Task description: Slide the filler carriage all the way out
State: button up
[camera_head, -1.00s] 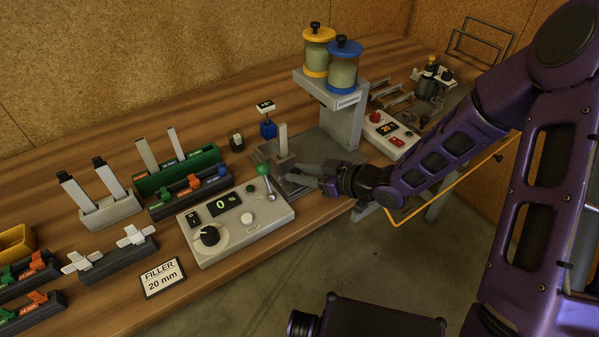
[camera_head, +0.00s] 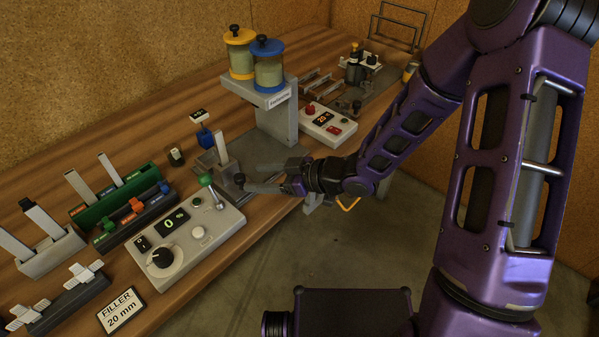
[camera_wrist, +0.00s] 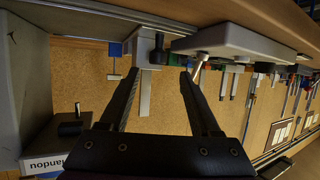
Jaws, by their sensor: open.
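The filler carriage (camera_head: 215,170) is a grey block with an upright light plate. It sits on a base plate beside the filler's grey column, near the front table edge. A small dark knob (camera_head: 239,180) is on its near side. In the wrist view, which is upside down, the carriage (camera_wrist: 145,47) hangs from the top, with the knob (camera_wrist: 159,41) facing me. My gripper (camera_head: 252,176) is level with the bench at its front edge, pointing at the carriage. Its fingers (camera_wrist: 160,85) are open, with nothing between them; the carriage lies beyond the tips. I see no contact.
The control box (camera_head: 185,235) with a green-knobbed lever (camera_head: 206,180) stands just left of the carriage. The filler column (camera_head: 278,120) with two jars stands behind my gripper. A second box (camera_head: 328,122) with a red button is at right. Open floor lies in front.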

jog(key=v, duration=1.2)
